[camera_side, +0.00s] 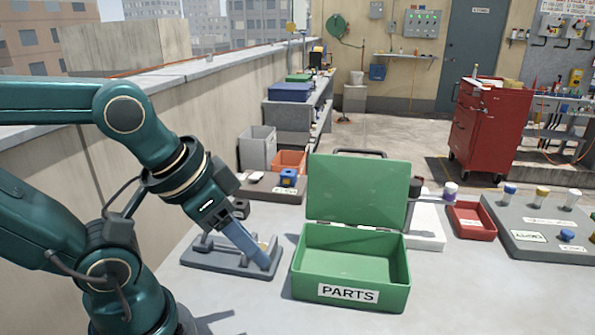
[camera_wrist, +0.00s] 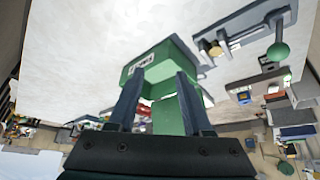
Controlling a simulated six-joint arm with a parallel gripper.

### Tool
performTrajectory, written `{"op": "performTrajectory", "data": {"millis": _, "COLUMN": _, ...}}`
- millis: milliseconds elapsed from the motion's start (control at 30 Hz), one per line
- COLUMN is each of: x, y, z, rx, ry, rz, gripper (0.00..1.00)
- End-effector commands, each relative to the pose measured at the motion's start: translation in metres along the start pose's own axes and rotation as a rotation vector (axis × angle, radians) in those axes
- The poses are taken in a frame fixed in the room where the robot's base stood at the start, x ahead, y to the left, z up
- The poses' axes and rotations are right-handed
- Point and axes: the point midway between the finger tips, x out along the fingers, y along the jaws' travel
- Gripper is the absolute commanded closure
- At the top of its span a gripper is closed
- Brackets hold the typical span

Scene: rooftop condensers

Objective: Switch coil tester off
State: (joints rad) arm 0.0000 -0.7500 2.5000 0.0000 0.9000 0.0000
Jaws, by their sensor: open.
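My gripper (camera_side: 258,258) points down and to the right, in front of a low grey fixture (camera_side: 208,257) on the pale tabletop. Its two fingers are apart and empty in the wrist view (camera_wrist: 158,76). The fixture also shows at the upper right of the wrist view (camera_wrist: 238,36), with a brass-coloured part and a lever ending in a green ball (camera_wrist: 278,51). In the side view my gripper covers part of the fixture, and the green ball is not visible there. No readable label names the coil tester, so I cannot tell which device it is.
A green PARTS box (camera_side: 345,293) with its lid open stands just right of my gripper. Behind are a brown board with a blue piece (camera_side: 288,178) and a red tray (camera_side: 471,222). A grey board with several knobs (camera_side: 560,228) lies far right. The front table is clear.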

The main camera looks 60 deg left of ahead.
Motion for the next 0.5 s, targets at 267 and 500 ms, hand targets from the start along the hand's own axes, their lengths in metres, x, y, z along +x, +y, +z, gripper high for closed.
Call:
{"op": "performTrajectory", "data": {"millis": 267, "x": -0.003, "y": 0.001, "z": -0.007, "rx": 0.013, "ry": 0.027, "rz": 0.002, "gripper": 1.00}}
{"op": "performTrajectory", "data": {"millis": 500, "x": -0.022, "y": -0.011, "z": -0.076, "rx": -0.013, "ry": 0.154, "rz": -0.022, "gripper": 1.00}}
